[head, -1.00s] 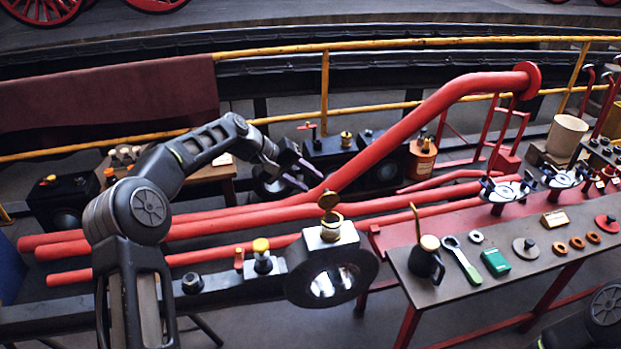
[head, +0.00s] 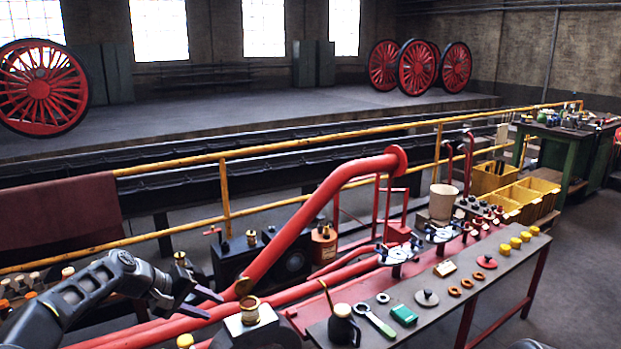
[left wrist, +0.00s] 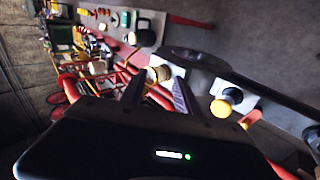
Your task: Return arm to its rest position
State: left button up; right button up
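My left arm (head: 75,300) comes in from the lower left in the head view, its forearm bent over the red pipes. Its gripper (head: 206,302) is beside the lower bend of the thick red pipe (head: 310,210), left of the brass-lidded fitting (head: 250,311). In the left wrist view the two dark fingers (left wrist: 160,94) stand apart with nothing held between them. The same fitting seems to lie beyond the fingertips there. My right gripper does not show in either view.
A dark bench (head: 465,297) at right carries a black jug (head: 344,327), a spanner (head: 375,320), a green box (head: 404,315) and rings. A yellow rail (head: 290,203) runs behind the pipes. Yellow bins (head: 520,195) stand farther right. Open floor lies right of the bench.

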pick_arm(q)
notch_tip(320, 180, down, 13)
jog(key=d+t+y, duration=0.1)
jog(key=d+y, duration=0.1)
jog(key=s+d+f+g+y, duration=0.1)
jog(key=s+d+f, duration=0.6)
jog(key=s+f, duration=0.45)
jog(key=s+d+f+m+g, duration=0.1)
jog(key=s+d+f, duration=0.2)
jog(key=s, duration=0.7)
jog(key=s+d+f+m+g, duration=0.1)
jog(key=s+d+f+g, duration=0.1)
jog(key=s, duration=0.9)
jog(key=s+d+f+m+g, duration=0.1)
jog(key=s+d+f, duration=0.3)
jog(key=s, duration=0.6)
jog(key=shift+s+m+g, duration=0.15)
jog(key=shift+m+g, duration=0.25)
jog(key=shift+m, duration=0.2)
